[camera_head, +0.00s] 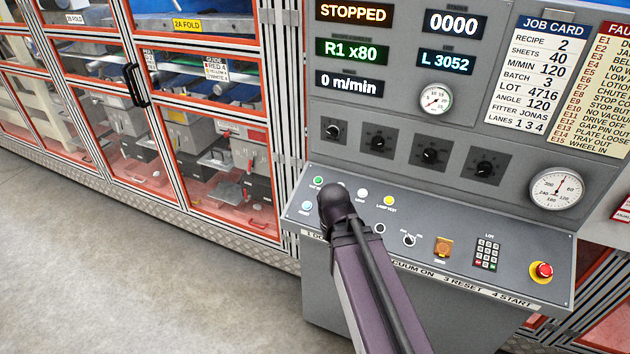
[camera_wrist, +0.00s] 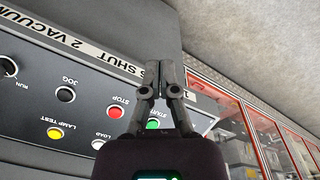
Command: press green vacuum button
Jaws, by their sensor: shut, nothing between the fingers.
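A green button (camera_head: 318,180) is at the back left corner of the sloping control panel in the head view. Its label is too small to read surely. My gripper (camera_wrist: 152,72) is shut and empty in the wrist view. In the head view my wrist hides the fingertips and part of the panel, just right of and nearer than that button. I cannot tell whether the fingers touch the panel. In the wrist view a different green button (camera_wrist: 153,124) is labelled START, beside a red STOP button (camera_wrist: 115,111). The back left green button does not show there.
Upright displays stand behind. Open floor is at left.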

